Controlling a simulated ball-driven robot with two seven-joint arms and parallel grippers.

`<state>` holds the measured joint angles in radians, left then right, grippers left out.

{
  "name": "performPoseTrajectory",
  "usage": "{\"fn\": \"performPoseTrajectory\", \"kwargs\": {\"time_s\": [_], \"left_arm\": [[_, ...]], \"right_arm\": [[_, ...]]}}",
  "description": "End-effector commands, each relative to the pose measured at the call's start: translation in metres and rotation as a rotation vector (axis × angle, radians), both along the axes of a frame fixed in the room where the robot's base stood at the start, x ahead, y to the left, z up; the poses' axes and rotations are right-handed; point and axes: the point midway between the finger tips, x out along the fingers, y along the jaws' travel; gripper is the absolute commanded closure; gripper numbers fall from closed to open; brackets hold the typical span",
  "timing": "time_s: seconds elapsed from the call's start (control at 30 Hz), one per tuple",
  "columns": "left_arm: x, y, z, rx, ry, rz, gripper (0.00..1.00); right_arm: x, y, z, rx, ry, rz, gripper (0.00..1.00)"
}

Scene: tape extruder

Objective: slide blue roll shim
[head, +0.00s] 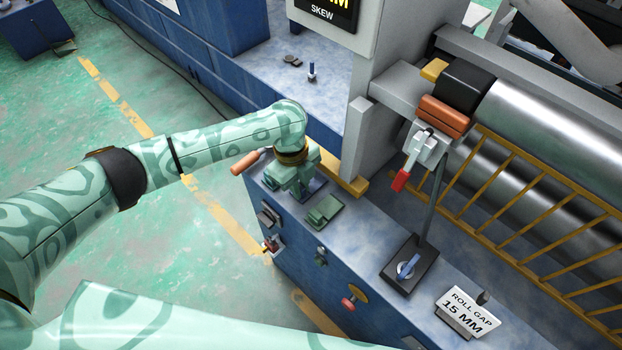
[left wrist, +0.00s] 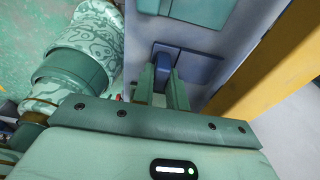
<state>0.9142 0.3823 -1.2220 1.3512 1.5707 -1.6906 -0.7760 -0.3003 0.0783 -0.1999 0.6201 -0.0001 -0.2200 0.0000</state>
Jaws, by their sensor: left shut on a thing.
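The blue roll shim shows in the left wrist view as a dark blue upright tab (left wrist: 162,64) on a flat blue plate (left wrist: 200,64). My left gripper (left wrist: 161,82) is shut on this tab, with one finger on each side. In the head view my left gripper (head: 299,190) points down at the far left end of the blue machine bench (head: 370,250). There the gripper hides the shim's tab. My right gripper is not in view.
A green block (head: 324,211) lies on the bench close to my left gripper. A yellow bar (head: 352,184) runs behind it. Steel rollers (head: 550,120) lie behind.

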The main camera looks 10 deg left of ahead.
Motion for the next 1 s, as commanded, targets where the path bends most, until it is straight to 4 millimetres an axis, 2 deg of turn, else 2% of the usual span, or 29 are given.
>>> {"fn": "performPoseTrajectory", "kwargs": {"time_s": [0.73, 0.77, 0.83, 0.87, 1.0], "left_arm": [[-0.019, 0.013, 0.001, 0.001, 0.0, 0.0, 1.0], [-0.019, 0.013, 0.001, 0.001, -0.001, 0.0, 0.83], [-0.019, 0.013, 0.0, 0.001, 0.001, 0.0, 0.63], [-0.019, 0.013, 0.0, 0.001, 0.001, 0.0, 0.6], [-0.019, 0.013, 0.0, 0.0, 0.0, 0.0, 0.6]], "right_arm": [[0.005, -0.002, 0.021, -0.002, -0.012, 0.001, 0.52], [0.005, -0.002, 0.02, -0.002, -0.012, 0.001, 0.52], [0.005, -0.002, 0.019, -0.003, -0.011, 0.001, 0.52], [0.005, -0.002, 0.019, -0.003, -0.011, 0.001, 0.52], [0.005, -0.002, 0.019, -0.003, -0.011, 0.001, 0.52]]}}
